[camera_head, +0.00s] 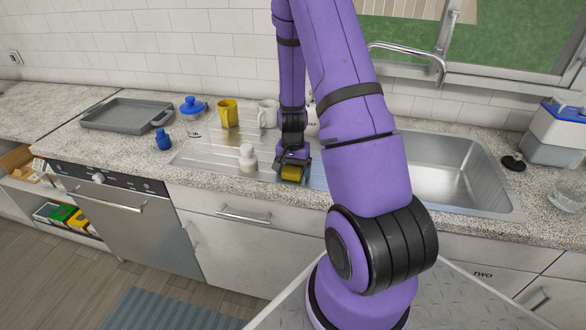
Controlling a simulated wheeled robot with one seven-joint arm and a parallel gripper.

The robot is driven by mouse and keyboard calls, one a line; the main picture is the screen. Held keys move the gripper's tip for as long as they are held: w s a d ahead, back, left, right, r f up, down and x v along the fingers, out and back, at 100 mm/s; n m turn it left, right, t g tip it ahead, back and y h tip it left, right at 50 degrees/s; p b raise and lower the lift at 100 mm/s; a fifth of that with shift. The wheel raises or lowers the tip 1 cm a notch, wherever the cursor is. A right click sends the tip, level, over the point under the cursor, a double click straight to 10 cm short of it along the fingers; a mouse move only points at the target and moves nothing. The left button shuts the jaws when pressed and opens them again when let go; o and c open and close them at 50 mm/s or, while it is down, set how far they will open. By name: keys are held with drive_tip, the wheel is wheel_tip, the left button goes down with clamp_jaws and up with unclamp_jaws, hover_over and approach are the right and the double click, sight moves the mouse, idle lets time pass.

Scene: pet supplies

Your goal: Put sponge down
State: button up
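The yellow sponge (291,173) is at the end of my purple arm, low over the ribbed drainboard left of the sink basin. My gripper (292,164) points down and its dark fingers sit around the sponge, which looks held between them. The sponge's far side is hidden by the gripper. I cannot tell whether its underside touches the drainboard (215,158).
A white bottle (248,158) stands just left of my gripper. A yellow cup (228,113), a white mug (267,114), a blue-lidded jar (194,116) and a small blue bottle (163,139) stand nearby. The sink basin (455,175) is empty. A grey tray (125,113) lies farther left.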

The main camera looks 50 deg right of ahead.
sight(292, 165)
idle(0.3)
drive_tip(key=a+r+n+t, duration=0.1)
drive_tip(key=a+r, duration=0.2)
drive_tip(key=r, duration=0.8)
drive_tip(key=a+r+n+t, duration=0.15)
drive_tip(key=a+r, duration=0.25)
drive_tip(key=r, duration=0.7)
drive_tip(key=s+a+r+n+t, duration=0.3)
drive_tip(key=s+a+r+n, duration=0.6)
drive_tip(key=s+a+r, duration=0.6)
drive_tip(key=s+r, duration=0.2)
drive_tip(key=s, duration=0.1)
drive_tip(key=shift+a, duration=0.3)
drive_tip(key=shift+n, duration=0.25)
